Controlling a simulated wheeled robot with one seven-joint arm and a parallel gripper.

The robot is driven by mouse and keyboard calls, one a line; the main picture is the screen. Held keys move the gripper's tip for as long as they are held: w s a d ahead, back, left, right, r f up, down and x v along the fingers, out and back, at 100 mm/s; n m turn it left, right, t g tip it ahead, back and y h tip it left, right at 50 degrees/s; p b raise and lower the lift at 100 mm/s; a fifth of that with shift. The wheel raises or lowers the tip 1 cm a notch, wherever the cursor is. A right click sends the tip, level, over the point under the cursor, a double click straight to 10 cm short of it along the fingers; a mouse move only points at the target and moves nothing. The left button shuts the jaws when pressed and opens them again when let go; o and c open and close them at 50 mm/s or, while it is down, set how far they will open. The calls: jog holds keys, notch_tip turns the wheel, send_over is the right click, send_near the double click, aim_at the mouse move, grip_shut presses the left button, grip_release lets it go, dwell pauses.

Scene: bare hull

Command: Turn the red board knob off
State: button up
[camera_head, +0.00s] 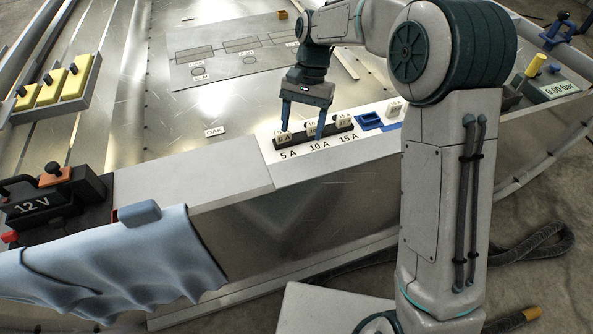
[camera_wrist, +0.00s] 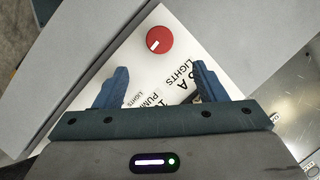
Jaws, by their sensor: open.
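The red board knob (camera_wrist: 159,40) is a round disc with a short white mark on its lower-left part. It sits on a white board (camera_wrist: 133,58) in the wrist view. I cannot make it out in the head view. My gripper (camera_wrist: 162,72) is open, its two blue fingers apart with nothing held between them. In the wrist view the knob lies just beyond the fingertips, near the middle between them. In the head view my gripper (camera_head: 304,122) points down over the labelled fuse strip, and I cannot tell its exact height.
A dark strip (camera_head: 327,133) holds white fuse blocks above 5 A, 10 A and 15 A labels. A blue holder (camera_head: 369,121) is right of it. A 12 V battery (camera_head: 50,205), draped blue cloth (camera_head: 120,260) and yellow switches (camera_head: 50,88) are at left. The grey ledge (camera_head: 190,178) is bare.

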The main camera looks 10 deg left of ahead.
jog(key=b+x, duration=0.4)
jog(key=x, duration=0.7)
jog(key=shift+s+f, duration=0.2)
jog(key=shift+f, duration=0.15)
jog(key=c, duration=1)
